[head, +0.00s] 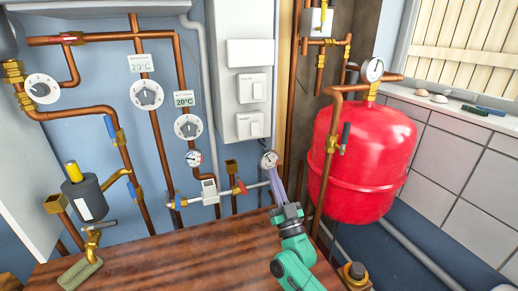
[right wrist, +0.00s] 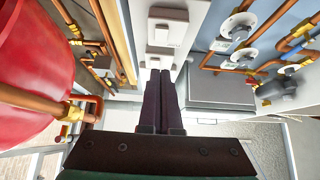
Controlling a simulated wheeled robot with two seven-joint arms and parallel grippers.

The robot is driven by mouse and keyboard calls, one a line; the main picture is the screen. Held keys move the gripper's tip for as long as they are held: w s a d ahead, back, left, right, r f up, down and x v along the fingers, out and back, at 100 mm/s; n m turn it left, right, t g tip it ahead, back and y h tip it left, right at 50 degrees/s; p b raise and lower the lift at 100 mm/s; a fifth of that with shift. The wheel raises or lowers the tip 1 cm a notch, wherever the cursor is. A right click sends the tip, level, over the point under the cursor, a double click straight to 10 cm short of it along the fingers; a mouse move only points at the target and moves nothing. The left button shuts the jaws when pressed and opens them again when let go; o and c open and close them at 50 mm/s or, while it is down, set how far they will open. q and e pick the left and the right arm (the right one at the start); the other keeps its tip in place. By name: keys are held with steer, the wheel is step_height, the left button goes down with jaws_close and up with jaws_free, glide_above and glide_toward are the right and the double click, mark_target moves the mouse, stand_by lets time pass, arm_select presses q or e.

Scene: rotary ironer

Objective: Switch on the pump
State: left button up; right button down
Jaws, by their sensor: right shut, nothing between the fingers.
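Two white rocker switches are mounted one above the other on the white cabinet's side: an upper switch (head: 252,88) and a lower switch (head: 249,125). Their labels are too small to read, so I cannot tell which belongs to the pump. My left gripper is out of view.
A red tank (head: 365,160) with a gauge stands right of my right arm. Copper pipes (head: 158,150), valves and round dials (head: 147,94) cover the wall on the left. A wooden worktop (head: 170,258) lies below. The air in front of the switches looks clear.

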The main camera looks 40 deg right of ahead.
steer(key=p, duration=0.3)
glide_toward(256, 130)
step_height(256, 130, up, 4)
steer(key=w, duration=0.2)
steer(key=w+d, duration=0.1)
steer(key=shift+w+d+f, duration=0.1)
steer(key=shift+w+f, duration=0.15)
steer(key=shift+w, duration=0.05)
steer(key=shift+w+d+f, duration=0.1)
steer(key=shift+w+d, duration=0.05)
steer(key=shift+w, duration=0.25)
steer(key=shift+s+b, duration=0.1)
steer(key=shift+b, duration=0.2)
